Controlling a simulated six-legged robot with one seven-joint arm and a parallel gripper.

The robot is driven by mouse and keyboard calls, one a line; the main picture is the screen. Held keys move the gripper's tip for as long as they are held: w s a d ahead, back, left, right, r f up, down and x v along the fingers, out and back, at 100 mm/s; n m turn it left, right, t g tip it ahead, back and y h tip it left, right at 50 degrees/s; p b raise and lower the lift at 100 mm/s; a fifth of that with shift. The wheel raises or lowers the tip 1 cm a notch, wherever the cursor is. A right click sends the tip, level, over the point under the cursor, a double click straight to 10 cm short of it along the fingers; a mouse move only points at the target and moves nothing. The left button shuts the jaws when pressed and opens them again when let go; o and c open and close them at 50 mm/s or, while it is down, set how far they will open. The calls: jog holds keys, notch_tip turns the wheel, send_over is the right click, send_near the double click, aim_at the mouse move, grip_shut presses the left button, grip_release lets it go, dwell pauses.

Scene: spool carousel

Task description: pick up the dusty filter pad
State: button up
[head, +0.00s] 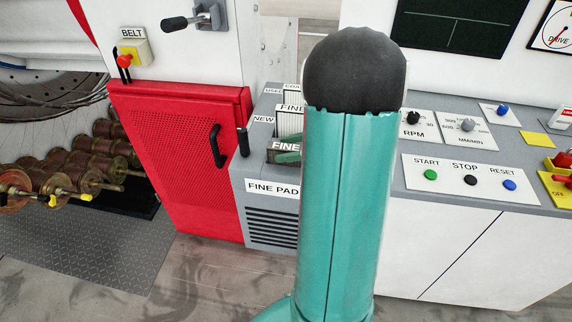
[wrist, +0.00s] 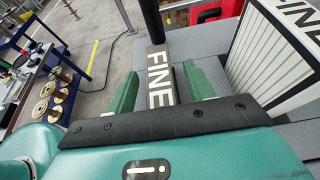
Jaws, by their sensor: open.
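The dusty filter pad is a dark grey-brown block with a FINE label; it shows in the wrist view (wrist: 157,62) and in the head view (head: 278,147). It sits at the front of the grey pad stand (head: 240,167). My gripper (wrist: 161,75) is open, with one green finger on each side of the pad. I cannot tell whether either finger touches it. A clean white pleated pad (head: 290,122), also marked FINE, stands behind it; it shows at the right in the wrist view (wrist: 268,62). My teal arm hides part of the stand in the head view.
A black upright handle (head: 243,142) stands beside the pad. A red perforated door (head: 185,150) is left of the stand. A control panel (head: 470,178) with buttons is on the right. Spools (head: 72,165) lie at the far left.

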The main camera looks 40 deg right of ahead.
jog(key=shift+w+a+f, duration=0.2)
jog(key=shift+w, duration=0.1)
grip_shut()
jog(key=shift+r, duration=0.15)
